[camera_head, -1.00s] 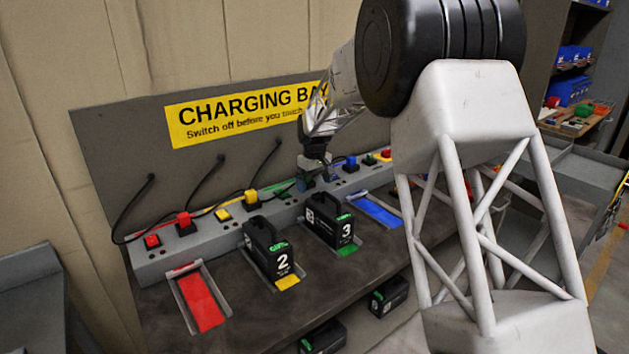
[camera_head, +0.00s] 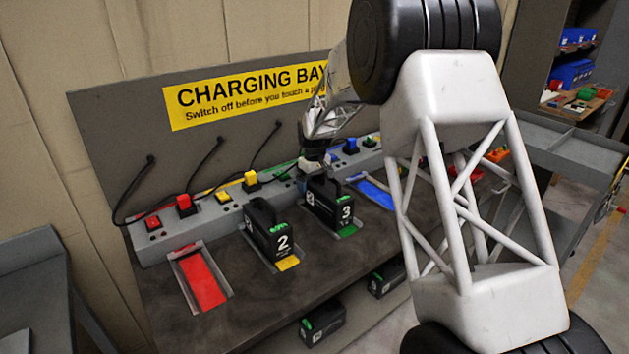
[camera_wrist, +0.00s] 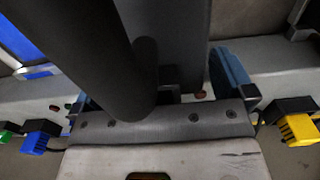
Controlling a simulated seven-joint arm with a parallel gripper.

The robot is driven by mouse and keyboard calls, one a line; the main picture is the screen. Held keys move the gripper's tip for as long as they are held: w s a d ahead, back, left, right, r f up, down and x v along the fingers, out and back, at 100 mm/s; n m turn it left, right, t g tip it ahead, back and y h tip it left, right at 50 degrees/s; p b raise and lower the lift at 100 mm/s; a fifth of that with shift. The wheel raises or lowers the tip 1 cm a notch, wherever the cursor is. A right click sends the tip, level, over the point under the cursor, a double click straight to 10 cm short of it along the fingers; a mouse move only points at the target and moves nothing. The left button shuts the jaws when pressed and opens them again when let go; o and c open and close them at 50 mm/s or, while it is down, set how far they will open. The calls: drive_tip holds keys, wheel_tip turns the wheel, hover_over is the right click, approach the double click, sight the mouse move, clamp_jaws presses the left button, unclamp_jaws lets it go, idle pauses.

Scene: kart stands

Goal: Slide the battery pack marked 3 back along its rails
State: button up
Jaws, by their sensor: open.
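The battery pack marked 3 (camera_head: 331,205) is a black case with a top handle and green marks. It stands upright in its lane, with a green strip (camera_head: 346,232) showing in front. My gripper (camera_head: 314,172) is just above and behind the pack's handle, close to the grey charging strip. In the wrist view my gripper (camera_wrist: 160,92) is open, with its blue-padded fingers apart and dark shapes between and beyond them. I cannot tell whether it touches the pack. The rear of the pack and its rails are hidden.
Pack 2 (camera_head: 267,233) stands to the left with a yellow strip in front. The red lane (camera_head: 202,280) and blue lane (camera_head: 375,192) are empty. Plugs, including a yellow one (camera_head: 251,181), and black cables line the charging strip (camera_head: 160,250). More packs (camera_head: 322,322) sit below.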

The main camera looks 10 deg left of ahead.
sight(322, 184)
drive_tip(key=c, duration=1.8)
drive_tip(key=shift+s+d, duration=0.2)
drive_tip(key=shift+d, duration=0.05)
drive_tip(key=shift+s+d, duration=0.25)
drive_tip(key=shift+s+d, duration=0.5)
drive_tip(key=shift+s+d, duration=0.25)
drive_tip(key=shift+s+d, duration=0.25)
drive_tip(key=shift+s, duration=0.05)
